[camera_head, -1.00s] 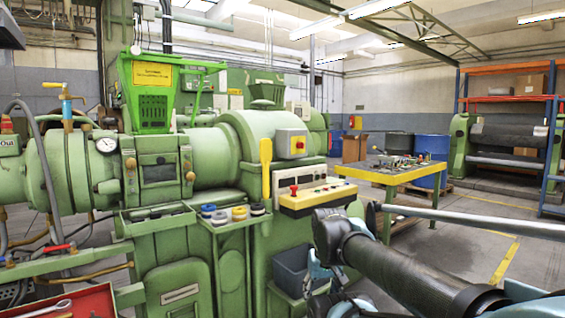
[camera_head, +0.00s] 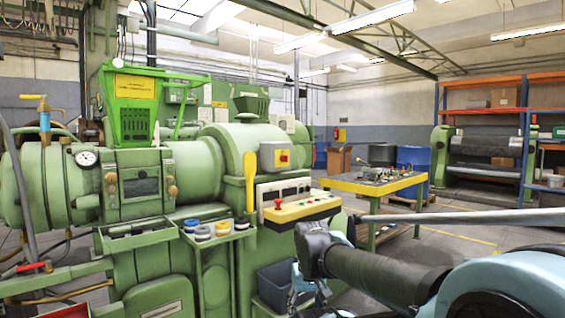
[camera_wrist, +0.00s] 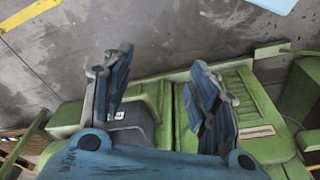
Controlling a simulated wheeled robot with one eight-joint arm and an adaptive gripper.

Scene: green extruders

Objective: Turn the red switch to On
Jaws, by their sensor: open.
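A red switch (camera_head: 283,157) sits on a yellow plate on a grey box, mounted on the green extruder (camera_head: 205,160). A second red knob, mushroom-shaped (camera_head: 278,203), stands on the yellow-edged control panel (camera_head: 305,207) below it. I cannot read any switch marking. My gripper (camera_head: 300,285) is low, in front of the extruder and below the panel, partly hidden by my arm. In the wrist view, my gripper (camera_wrist: 161,78) is open and empty, its blue fingers spread apart and pointing down over green machine parts and the floor. Neither red control shows in the wrist view.
A yellow paddle-shaped piece (camera_head: 250,180) stands left of the switch box. A small tray with tape rolls (camera_head: 215,232) juts out below. A dark grey bin (camera_head: 275,283) sits low near my gripper. A yellow-topped table (camera_head: 375,182) stands behind to the right.

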